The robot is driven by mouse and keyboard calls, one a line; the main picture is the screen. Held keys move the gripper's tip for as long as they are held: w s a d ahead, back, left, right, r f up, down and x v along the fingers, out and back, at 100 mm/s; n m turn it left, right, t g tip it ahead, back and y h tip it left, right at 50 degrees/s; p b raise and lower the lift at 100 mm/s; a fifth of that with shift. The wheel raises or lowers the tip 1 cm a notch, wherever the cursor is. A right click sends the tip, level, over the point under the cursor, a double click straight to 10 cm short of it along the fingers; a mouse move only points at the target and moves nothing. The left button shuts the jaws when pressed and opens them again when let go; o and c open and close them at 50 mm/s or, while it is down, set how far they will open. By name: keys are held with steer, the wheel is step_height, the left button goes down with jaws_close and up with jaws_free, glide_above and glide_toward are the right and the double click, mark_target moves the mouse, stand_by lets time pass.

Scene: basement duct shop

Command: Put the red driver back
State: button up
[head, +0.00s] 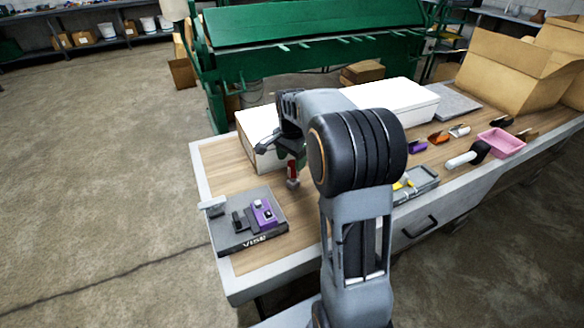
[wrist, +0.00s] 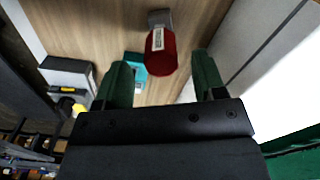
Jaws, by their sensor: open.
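The red driver (head: 292,170) is on the wooden bench top, below my gripper (head: 290,155) in the head view. It looks roughly upright, with a grey part at its lower end. In the wrist view the red driver (wrist: 161,55) shows as a red cylinder with a pale label, between and just beyond the two green fingertips of my gripper (wrist: 162,62). The gripper is open, with a visible gap on each side of the driver. My arm covers part of the bench in the head view, and the driver's place is not clear.
A vise block (head: 248,220) with a purple part is at the bench's left end. White boxes (head: 395,100) stand behind. A teal object (wrist: 135,60) lies beside the driver. A grey tray (head: 418,186), pink bin (head: 502,142) and small coloured items are to the right.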

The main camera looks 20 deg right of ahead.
step_height(320, 180, up, 6)
steer(key=shift+r, duration=0.1)
steer(key=s+a+f+n+t, duration=0.1)
steer(key=s+a+f+n, duration=0.1)
steer(key=s+a+n, duration=0.3)
steer(key=s+a+f+n+t, duration=0.1)
steer(key=s+a+n, duration=0.3)
steer(key=s+n, duration=0.4)
steer(key=s+t, duration=0.1)
steer(key=s, duration=0.5)
steer(key=shift+s+a+f+n, duration=0.25)
steer(key=shift+a+f+n, duration=0.05)
steer(key=shift+a+f, duration=0.1)
steer(key=shift+r+p, duration=0.1)
steer(key=shift+p, duration=0.25)
steer(key=shift+t, duration=0.3)
step_height(320, 180, up, 5)
steer(key=p, duration=0.4)
